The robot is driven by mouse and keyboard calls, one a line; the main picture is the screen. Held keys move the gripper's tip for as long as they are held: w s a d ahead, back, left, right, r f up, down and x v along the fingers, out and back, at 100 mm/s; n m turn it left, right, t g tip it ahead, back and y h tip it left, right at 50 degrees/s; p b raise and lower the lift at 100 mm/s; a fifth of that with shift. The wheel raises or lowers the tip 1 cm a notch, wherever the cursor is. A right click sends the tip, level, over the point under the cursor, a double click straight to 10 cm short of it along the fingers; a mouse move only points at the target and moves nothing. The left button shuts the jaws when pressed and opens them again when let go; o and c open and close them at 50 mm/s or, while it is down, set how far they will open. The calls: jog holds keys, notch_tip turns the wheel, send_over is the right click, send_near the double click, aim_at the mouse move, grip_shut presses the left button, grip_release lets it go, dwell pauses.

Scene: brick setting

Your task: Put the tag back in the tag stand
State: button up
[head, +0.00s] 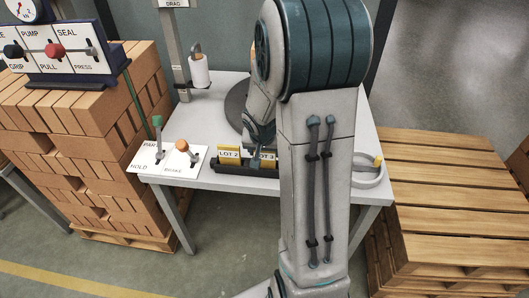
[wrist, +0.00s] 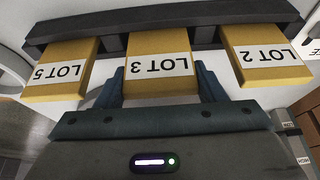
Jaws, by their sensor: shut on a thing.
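The yellow LOT 3 tag (wrist: 160,83) is between the two fingers of my gripper (wrist: 158,72) in the wrist view, its white label upside down. My gripper is shut on it. The tag's far end meets the dark tag stand (wrist: 115,22); I cannot tell how deep it sits in the stand. A LOT 5 tag (wrist: 62,72) and a LOT 2 tag (wrist: 264,58) stand on either side of it in the stand. In the head view, the stand (head: 232,169) is at the table's front edge, with LOT 3 (head: 263,155) partly hidden by my arm.
A white panel (head: 160,160) with green and orange levers is left of the stand. A grey tray (head: 369,172) is at the table's right. Brick stacks (head: 90,130) and wooden pallets (head: 450,190) flank the table.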

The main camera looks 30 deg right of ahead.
jog(key=shift+f, duration=0.15)
jog(key=o, duration=1)
jog(key=shift+r, duration=0.5)
jog(key=p+v, duration=0.2)
jog(key=v, duration=0.9)
jog(key=s+a+r+n+g+y, duration=0.1)
jog(key=s+a+r+n, duration=0.3)
jog(key=s+a, duration=0.8)
jog(key=s+n+y, duration=0.1)
jog(key=s+n, duration=0.1)
jog(key=s, duration=0.1)
jog(key=shift+s+r+n+y, duration=0.2)
jog(key=shift+r+n+y, duration=0.1)
jog(key=shift+n, duration=0.1)
